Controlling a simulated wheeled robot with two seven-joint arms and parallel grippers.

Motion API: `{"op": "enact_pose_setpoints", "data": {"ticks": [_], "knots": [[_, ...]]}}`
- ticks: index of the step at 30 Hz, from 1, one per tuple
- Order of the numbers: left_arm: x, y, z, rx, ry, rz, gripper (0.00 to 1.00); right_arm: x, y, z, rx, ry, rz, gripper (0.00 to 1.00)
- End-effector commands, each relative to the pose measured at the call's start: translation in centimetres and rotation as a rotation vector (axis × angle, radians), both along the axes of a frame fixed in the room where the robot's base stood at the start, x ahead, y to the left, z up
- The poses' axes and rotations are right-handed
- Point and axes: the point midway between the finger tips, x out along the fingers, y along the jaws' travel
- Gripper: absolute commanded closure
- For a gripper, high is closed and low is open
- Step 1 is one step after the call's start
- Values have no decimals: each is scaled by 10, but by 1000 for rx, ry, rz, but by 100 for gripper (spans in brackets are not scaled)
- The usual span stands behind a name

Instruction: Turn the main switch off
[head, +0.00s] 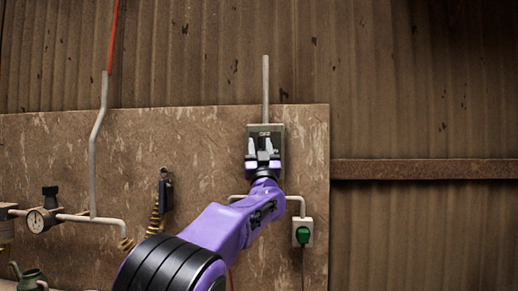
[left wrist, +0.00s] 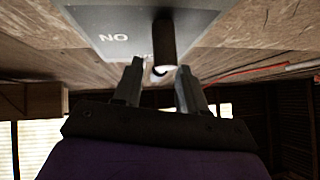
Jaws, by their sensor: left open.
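The main switch is a grey box (head: 279,130) on the brown board, below a vertical pipe. My left gripper (head: 263,146) is in front of its lower part and hides much of it. In the left wrist view the box face (left wrist: 95,17) carries white letters that read "NO" in this turned view. A dark round lever (left wrist: 165,42) with a pale end sticks out of the face. My left gripper's fingers (left wrist: 160,68) are open, with the lever end in line with the gap between the tips. I cannot tell whether they touch it. My right gripper is not in view.
A green-knobbed socket box (head: 303,233) is below right of the switch, joined by a bent pipe. A dark hook-like holder (head: 166,196) with a striped cord hangs to the left. A pressure gauge (head: 38,221) is on piping at the far left.

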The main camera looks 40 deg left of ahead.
Motion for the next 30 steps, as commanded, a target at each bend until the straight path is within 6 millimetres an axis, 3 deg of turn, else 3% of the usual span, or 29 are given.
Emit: {"op": "enact_pose_setpoints", "data": {"ticks": [5,9,14,30], "knots": [[-10,-11,-21,1,2,-1,59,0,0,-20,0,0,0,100],[-29,-27,-47,1,1,0,59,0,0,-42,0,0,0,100],[-46,-43,-68,2,0,0,59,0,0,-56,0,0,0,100],[-55,-50,-74,-1,0,1,59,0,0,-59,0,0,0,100]]}}
